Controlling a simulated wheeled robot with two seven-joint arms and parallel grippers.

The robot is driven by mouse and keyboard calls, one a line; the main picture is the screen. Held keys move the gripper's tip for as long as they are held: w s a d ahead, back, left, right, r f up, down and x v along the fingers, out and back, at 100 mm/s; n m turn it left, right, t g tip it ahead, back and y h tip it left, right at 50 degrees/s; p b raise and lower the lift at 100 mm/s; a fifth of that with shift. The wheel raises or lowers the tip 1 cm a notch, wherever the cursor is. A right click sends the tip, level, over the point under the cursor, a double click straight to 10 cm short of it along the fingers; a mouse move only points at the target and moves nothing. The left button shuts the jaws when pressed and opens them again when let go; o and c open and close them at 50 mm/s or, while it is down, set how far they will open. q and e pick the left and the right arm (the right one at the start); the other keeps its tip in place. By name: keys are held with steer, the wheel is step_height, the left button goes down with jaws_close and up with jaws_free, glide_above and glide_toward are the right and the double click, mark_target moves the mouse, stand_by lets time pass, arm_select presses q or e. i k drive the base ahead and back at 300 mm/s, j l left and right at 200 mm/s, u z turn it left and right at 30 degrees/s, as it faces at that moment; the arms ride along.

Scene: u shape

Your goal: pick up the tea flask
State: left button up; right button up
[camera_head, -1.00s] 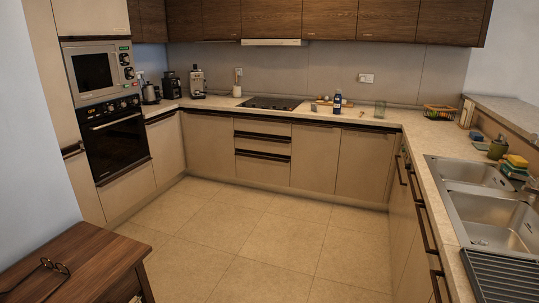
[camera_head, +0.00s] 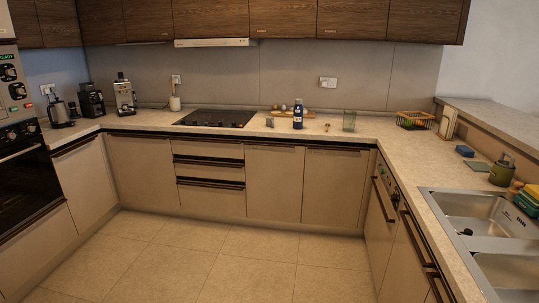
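A dark blue bottle (camera_head: 298,120) with a pale label stands upright on the back counter (camera_head: 230,130), right of the cooktop. A squat olive-green container (camera_head: 501,171) with a dark top stands on the right counter, beside the sink. I cannot tell for sure which of these is the tea flask. Neither gripper is in view, and nothing touches either vessel.
The sink (camera_head: 480,220) is at right. A coffee machine (camera_head: 124,97) stands at back left. The floor (camera_head: 215,255) is clear.

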mark_target(298, 118)
steer(key=i+z, duration=0.1)
steer(key=i, duration=0.85)
steer(key=i+z, duration=0.15)
steer(key=i, duration=0.75)
